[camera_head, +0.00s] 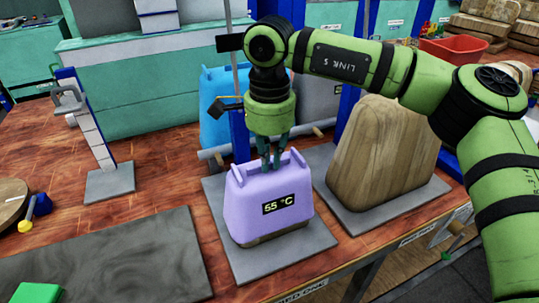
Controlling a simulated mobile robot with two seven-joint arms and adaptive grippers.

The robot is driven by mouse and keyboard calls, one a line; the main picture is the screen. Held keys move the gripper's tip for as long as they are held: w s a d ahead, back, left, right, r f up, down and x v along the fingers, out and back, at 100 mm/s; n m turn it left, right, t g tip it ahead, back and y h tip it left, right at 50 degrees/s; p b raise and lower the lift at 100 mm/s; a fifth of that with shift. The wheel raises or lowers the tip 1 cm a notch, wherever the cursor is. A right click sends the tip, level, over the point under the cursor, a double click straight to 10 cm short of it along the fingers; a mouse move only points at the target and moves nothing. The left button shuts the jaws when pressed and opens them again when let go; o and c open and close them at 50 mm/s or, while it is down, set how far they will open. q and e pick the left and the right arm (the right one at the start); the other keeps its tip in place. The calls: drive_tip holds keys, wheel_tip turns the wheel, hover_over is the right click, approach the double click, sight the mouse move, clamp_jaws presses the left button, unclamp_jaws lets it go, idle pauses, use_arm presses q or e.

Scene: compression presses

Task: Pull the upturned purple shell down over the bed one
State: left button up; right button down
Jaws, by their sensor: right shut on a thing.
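The purple shell (250,212), marked 65 °C, sits upright over a block on the grey plate of bed one (270,265). A thin strip of the wooden block (262,240) shows under its lower edge; the shell hides the rest. The bed's label is at the table's front edge. My right gripper (270,165) points down at the shell's top, between its two raised ridges, with its fingers shut on the shell. Exactly where the fingertips hold is hard to see. My left gripper is not in view.
A bare wooden block (378,155) stands on the plate at the right. A blue shell (215,95) and a grey shell (318,97) stand behind. A slim stand (95,135), a dark mat (115,258) and a green block (35,293) are at left.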

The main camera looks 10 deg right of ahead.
drive_tip(key=c, duration=1.2)
unclamp_jaws()
wheel_tip(320, 180, up, 12)
